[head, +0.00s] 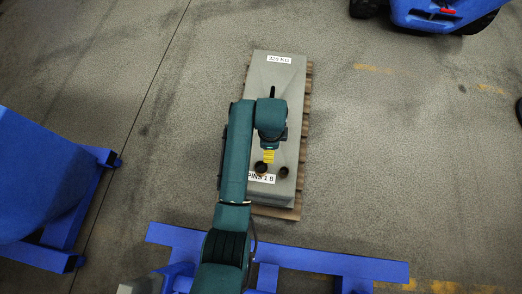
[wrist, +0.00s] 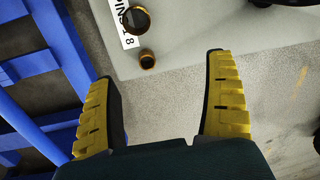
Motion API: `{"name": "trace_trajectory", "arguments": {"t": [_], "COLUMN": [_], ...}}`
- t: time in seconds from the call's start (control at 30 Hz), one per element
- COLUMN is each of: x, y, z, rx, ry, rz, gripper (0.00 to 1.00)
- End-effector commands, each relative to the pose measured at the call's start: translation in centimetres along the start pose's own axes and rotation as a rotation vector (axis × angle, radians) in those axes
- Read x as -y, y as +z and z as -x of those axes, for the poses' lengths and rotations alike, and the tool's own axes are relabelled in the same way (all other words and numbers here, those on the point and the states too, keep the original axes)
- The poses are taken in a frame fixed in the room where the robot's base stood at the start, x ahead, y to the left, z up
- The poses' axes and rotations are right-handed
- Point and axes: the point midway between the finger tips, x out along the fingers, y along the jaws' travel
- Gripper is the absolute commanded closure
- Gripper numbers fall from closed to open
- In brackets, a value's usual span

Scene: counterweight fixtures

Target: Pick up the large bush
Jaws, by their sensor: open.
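The large bush (head: 261,167) is a dark, rusty brown ring on the grey counterweight block (head: 272,82), just above the PINS label. In the wrist view the large bush (wrist: 137,18) is near the top edge, beyond my fingertips, and overlaps the label. A smaller bush (head: 284,171) sits to its right; this smaller bush also shows in the wrist view (wrist: 147,59). My gripper (head: 268,157) is over the block, close to the large bush in the head view. In the wrist view my gripper (wrist: 160,67) has its yellow fingers wide apart with nothing between them.
The block rests on a wooden pallet (head: 306,105). A blue frame (head: 340,264) lies below it in the head view, and another blue fixture (head: 40,180) stands at left. A blue vehicle (head: 440,12) is at top right. The floor right of the block is clear.

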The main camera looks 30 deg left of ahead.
Motion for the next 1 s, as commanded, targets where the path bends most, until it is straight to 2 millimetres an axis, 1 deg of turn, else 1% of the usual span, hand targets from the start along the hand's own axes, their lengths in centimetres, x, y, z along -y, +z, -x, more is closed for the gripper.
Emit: {"name": "trace_trajectory", "arguments": {"t": [0.03, 0.1, 0.13, 0.27, 0.5, 0.6, 0.7, 0.87, 1.0], "x": [-0.8, -1.8, -2.0, -2.6, -3.3, -3.5, -3.6, -3.7, -4.1], "y": [0.6, 1.0, 1.1, 1.3, 1.4, 1.4, 1.4, 1.7, 2.6], "z": [-3.0, -4.3, -4.6, -6.4, -12.4, -14.4, -15.5, -16.7, -19.2], "rx": [0.002, 0.001, 0.001, 0.000, 0.000, 0.001, 0.001, 0.001, 0.001], "ry": [0.041, 0.087, 0.099, 0.120, 0.118, 0.115, 0.116, 0.113, 0.114], "rz": [-0.026, -0.060, -0.068, -0.082, -0.080, -0.079, -0.079, -0.078, -0.077], "gripper": [0.14, 0.14, 0.14, 0.14, 0.14, 0.14, 0.14, 0.14, 0.14]}}
